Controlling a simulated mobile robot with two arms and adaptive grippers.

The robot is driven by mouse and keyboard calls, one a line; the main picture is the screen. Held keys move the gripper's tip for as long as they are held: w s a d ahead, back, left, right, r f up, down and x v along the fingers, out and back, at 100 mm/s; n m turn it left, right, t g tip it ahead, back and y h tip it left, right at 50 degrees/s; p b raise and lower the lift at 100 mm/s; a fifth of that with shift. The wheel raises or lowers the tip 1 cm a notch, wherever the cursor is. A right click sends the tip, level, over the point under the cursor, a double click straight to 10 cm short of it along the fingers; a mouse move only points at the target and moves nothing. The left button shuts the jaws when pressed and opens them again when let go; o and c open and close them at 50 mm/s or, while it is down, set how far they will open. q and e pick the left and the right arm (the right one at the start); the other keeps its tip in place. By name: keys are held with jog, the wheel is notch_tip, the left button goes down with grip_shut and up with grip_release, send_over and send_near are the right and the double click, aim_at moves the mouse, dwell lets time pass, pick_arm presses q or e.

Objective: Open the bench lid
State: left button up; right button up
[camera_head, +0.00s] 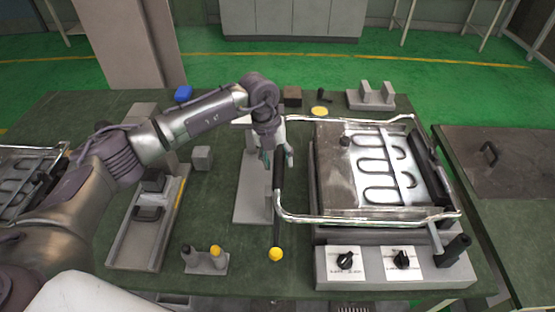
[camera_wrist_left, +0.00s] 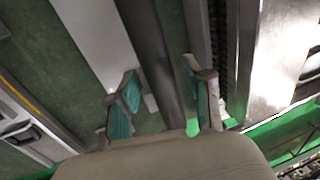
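The heating bench unit (camera_head: 336,180) stands at the right of the table, with a metal plate and looped heating elements. A chrome tube frame (camera_head: 345,219) runs around it, with a black handle bar (camera_head: 279,172) on its left side. My left gripper (camera_head: 278,156) points down at this bar, near its far end. In the left wrist view, the dark bar (camera_wrist_left: 160,60) passes between the two teal-padded fingers (camera_wrist_left: 166,100). Gaps show beside it, so the gripper looks open; whether a finger touches the bar cannot be told. My right gripper is not in view.
A brown panel with a black handle (camera_head: 490,153) lies on the bench at far right. Two knobs (camera_head: 345,260) sit on the unit's front. A grey block (camera_head: 202,158), a switch box (camera_head: 206,260) and a yellow-ended rod (camera_head: 276,254) are nearby. A second frame shows at far left.

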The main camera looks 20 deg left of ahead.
pick_arm(q)
grip_shut()
jog(key=shift+r, duration=0.15)
